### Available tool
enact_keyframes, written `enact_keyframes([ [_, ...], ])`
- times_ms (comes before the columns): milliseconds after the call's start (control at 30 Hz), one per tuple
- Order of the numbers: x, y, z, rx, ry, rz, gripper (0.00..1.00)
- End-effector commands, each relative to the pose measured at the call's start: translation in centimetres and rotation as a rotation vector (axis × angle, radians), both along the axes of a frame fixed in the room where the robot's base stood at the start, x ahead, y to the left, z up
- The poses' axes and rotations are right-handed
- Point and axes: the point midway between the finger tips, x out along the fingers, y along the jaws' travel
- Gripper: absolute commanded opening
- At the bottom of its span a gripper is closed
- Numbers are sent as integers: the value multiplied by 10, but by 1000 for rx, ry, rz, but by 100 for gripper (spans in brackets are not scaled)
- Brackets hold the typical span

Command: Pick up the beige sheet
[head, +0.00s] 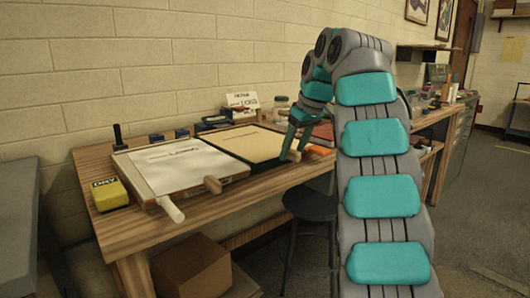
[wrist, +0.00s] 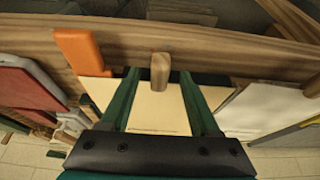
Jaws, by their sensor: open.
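The beige sheet (head: 252,144) lies flat in a dark tray (head: 222,154) on the wooden table, right of a similar tray with a white sheet. In the wrist view the beige sheet (wrist: 158,112) shows between my fingers. My gripper (head: 291,142) is over the right part of that tray, fingers pointing down. In the wrist view my gripper (wrist: 158,76) is open, with green fingers apart and nothing held. A wooden handle (wrist: 160,70) at the tray's front edge shows between the fingertips. I cannot tell whether the fingers touch the sheet.
The white sheet (head: 180,165) lies in the left tray, with a white roller-like handle (head: 171,209) in front. A yellow box (head: 110,194) stands at the table's left end. An orange item (head: 316,150) lies right of my gripper. A dark stool (head: 310,205) stands in front.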

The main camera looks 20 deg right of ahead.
Motion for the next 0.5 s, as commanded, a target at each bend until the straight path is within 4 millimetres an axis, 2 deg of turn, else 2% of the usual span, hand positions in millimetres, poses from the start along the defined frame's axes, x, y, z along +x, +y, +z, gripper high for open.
enact_keyframes([
  [167,0,0,0,1,0,0,61],
  [500,0,1,0,1,1,0,23],
])
